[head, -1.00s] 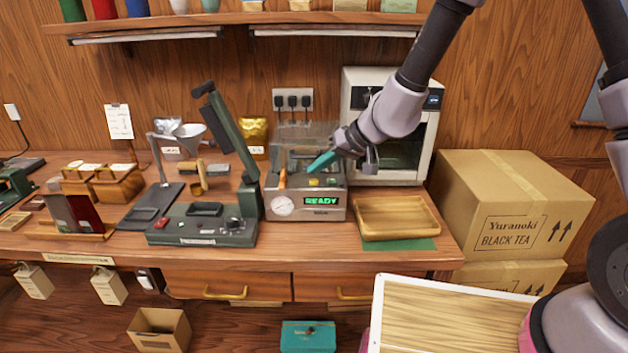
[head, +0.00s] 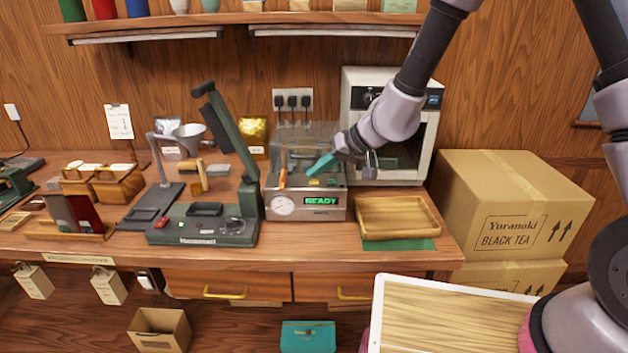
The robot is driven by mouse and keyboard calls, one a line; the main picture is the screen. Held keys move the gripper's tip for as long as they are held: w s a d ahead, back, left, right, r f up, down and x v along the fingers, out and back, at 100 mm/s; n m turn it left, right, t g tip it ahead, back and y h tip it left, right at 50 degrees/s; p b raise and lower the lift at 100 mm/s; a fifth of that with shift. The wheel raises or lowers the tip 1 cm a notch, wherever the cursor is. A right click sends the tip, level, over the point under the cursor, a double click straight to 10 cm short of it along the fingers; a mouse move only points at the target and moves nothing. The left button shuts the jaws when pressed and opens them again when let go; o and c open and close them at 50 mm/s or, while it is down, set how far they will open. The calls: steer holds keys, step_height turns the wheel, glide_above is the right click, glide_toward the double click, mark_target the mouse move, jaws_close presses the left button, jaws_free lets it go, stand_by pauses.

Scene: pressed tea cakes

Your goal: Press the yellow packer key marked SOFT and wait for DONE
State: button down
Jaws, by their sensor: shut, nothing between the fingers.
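The packer (head: 335,213) is a grey machine with a clear cover, a round dial and a green display (head: 321,201) that reads READY. A small yellow key (head: 314,183) shows on its top panel; its lettering is too small to read. My gripper (head: 322,165) has teal fingers, is shut and empty, and points down and left over the packer's top. Its fingertips are just above the yellow key in the picture. I cannot tell whether they touch it.
An orange handle (head: 282,178) stands left of the key. A dark green press (head: 205,225) with a raised lever is to the left. A wooden tray (head: 398,235) lies to the right, and a white oven-like cabinet (head: 433,125) stands behind.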

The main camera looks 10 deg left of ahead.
mark_target(318, 181)
steer(key=shift+f, duration=0.45)
stand_by(0.3)
steer(key=shift+r, duration=0.9)
steer(key=shift+r, duration=2.55)
